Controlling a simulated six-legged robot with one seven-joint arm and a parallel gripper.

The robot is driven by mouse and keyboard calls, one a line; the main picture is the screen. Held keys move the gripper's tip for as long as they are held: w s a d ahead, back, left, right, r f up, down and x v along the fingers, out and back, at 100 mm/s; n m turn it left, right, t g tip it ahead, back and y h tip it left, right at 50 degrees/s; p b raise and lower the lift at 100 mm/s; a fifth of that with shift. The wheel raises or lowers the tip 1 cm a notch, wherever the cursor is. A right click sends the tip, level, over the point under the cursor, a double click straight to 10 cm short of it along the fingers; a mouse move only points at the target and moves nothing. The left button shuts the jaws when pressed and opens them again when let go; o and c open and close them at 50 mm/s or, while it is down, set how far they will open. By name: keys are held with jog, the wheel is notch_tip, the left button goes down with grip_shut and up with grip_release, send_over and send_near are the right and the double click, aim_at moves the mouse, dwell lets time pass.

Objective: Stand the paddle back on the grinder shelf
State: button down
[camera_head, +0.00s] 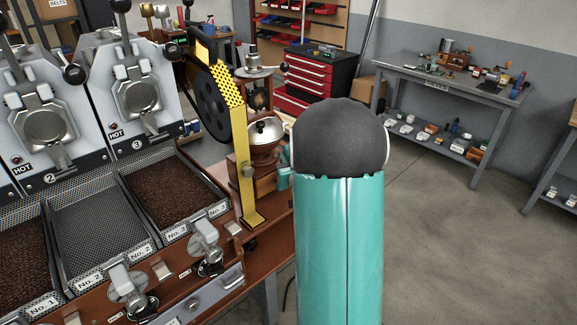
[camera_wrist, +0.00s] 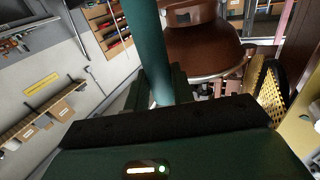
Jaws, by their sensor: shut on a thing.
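My gripper (camera_wrist: 158,88) is at the bottom middle of the wrist view, with its dark fingers on either side of a smooth teal rod. The rod, which looks like the paddle's handle (camera_wrist: 144,40), runs up out of the top of that view. The paddle's far end is not in view. A grinder-like device with a silver dome and wooden base (camera_head: 266,138) stands behind the yellow guard in the head view. My teal arm covers the middle of the head view and hides my gripper's fingers there. I cannot pick out the grinder shelf with certainty.
A roaster with trays and levers fills the left of the head view. Its yellow belt guard (camera_head: 240,150) stands close to my arm. A brown bowl-shaped body (camera_wrist: 203,48) is just right of the rod. A grey workbench (camera_head: 450,78) stands back right; the floor before it is clear.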

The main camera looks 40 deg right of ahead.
jog(key=shift+f, duration=1.5)
jog(key=shift+f, duration=0.1)
jog(key=shift+f, duration=0.35)
jog(key=shift+f, duration=0.15)
jog(key=c, duration=1.2)
grip_release()
jog(key=shift+r, duration=0.35)
jog(key=shift+s+r, duration=0.15)
jog(key=shift+r, duration=0.15)
jog(key=v, duration=1.1)
jog(key=shift+s+a, duration=0.2)
jog(key=shift+s, duration=0.1)
